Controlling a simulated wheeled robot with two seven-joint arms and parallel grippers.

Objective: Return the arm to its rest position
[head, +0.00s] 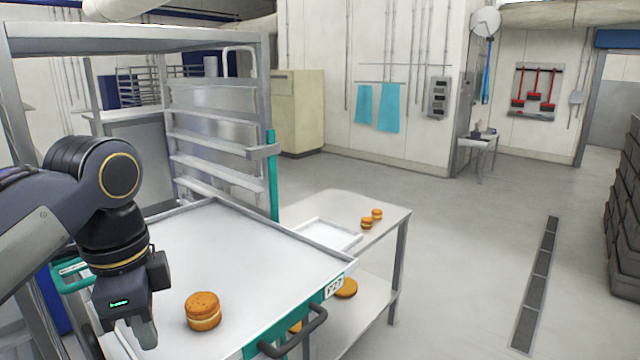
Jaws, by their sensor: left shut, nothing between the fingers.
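My left arm comes in from the left of the head view. Its gripper (146,335) points down over the near left part of a large white tray top (245,255) on a cart. The gripper is shut and empty. A filled round (203,311), golden brown with a pale filling, sits on the tray top just right of the gripper, with a gap between them. My right gripper is not in view.
A steel side table (375,213) beyond the cart holds a small white tray (325,233) and small filled rounds (367,223). Another round (346,288) lies on its lower shelf. A metal rack (215,125) stands behind the cart. Dark stacked crates (625,220) line the right edge. The floor between is clear.

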